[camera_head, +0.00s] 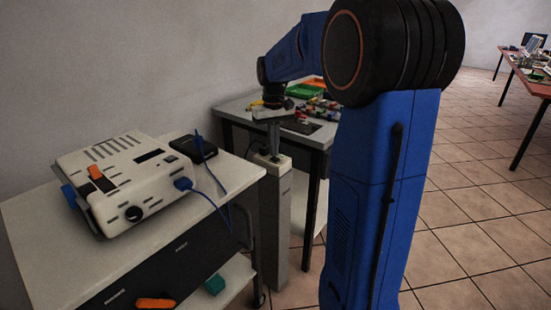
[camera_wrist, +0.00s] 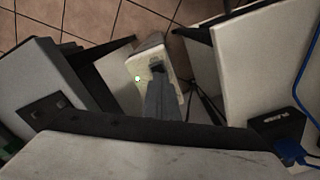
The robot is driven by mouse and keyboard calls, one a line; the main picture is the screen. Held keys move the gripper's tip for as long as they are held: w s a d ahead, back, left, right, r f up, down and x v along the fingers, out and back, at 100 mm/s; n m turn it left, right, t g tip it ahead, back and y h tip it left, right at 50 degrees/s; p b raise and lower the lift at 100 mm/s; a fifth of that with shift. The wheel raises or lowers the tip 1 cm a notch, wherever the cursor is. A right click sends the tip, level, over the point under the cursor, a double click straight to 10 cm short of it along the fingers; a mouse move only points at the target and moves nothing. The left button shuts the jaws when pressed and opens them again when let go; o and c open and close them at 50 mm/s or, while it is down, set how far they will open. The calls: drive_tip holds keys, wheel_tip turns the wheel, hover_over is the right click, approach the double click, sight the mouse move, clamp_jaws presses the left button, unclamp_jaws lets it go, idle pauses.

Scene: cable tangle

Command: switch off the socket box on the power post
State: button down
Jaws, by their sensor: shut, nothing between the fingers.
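The grey power post (camera_head: 275,225) stands between two tables, with the pale socket box (camera_head: 282,164) on top. My gripper (camera_head: 274,152) points down at the box's top from above, shut and empty. In the wrist view the fingertips (camera_wrist: 157,68) are over the box's top, just right of the green light. I cannot tell whether they touch it. The part of the box beneath and behind the fingers is hidden.
A white device (camera_head: 125,180) with an orange switch and a blue plug sits on the left cart (camera_head: 50,245). A black adapter (camera_head: 193,149) with a blue cable lies beside it. A table (camera_head: 235,107) with colourful items stands behind the post.

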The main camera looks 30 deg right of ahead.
drive_tip(key=shift+f, duration=0.45)
idle(0.3)
drive_tip(key=shift+r, duration=3.5)
drive_tip(key=shift+a, duration=0.1)
drive_tip(key=s+a+f+t, duration=0.1)
drive_tip(key=s+a+f, duration=0.2)
drive_tip(key=s, duration=0.7)
drive_tip(key=s+a+f+n+t, duration=0.1)
drive_tip(key=s+a+f+t, duration=0.1)
drive_tip(key=s+a, duration=0.5)
drive_tip(key=s+a+f+n+t, duration=0.1)
drive_tip(key=s+a+f, duration=0.4)
drive_tip(key=s, duration=0.8)
drive_tip(key=shift+a+t, duration=0.3)
drive_tip(key=shift+t, duration=0.1)
